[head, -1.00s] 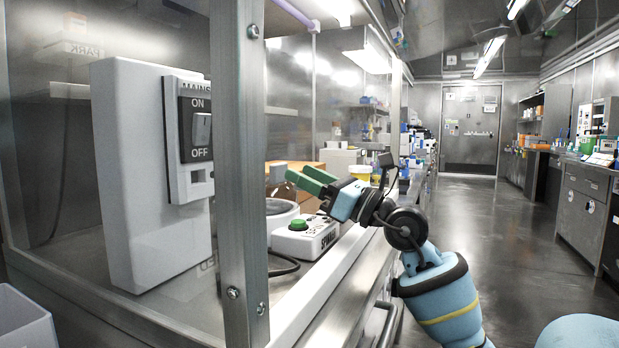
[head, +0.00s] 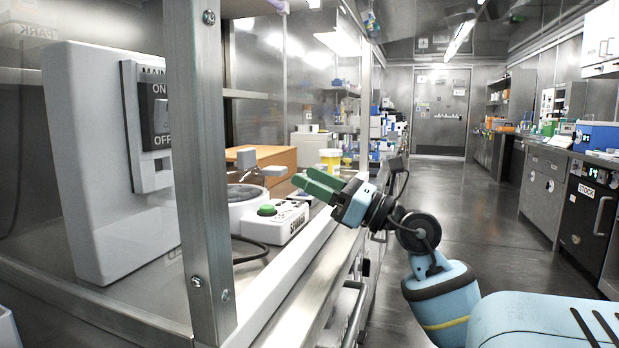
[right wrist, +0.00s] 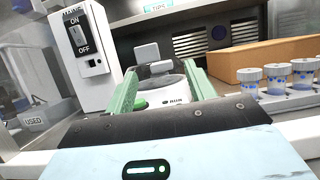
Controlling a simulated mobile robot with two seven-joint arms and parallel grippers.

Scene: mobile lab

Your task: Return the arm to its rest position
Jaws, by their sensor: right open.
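My right gripper (head: 316,186) has green fingers and reaches in from the right, over the front edge of the bench. It is open and empty. In the right wrist view its two fingers (right wrist: 160,88) stand apart, with a white round device (right wrist: 165,82) and a green button (right wrist: 140,104) seen between and beyond them. In the head view the control box with the green button (head: 283,222) lies just left of and below the fingers, apart from them. My left gripper is not in view.
A metal post (head: 200,170) stands at the left, in front of the white mains switch box (head: 105,165). A cardboard box (head: 268,160) and a yellow-lidded jar (head: 330,158) sit further back on the bench. The aisle floor (head: 455,215) on the right is clear.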

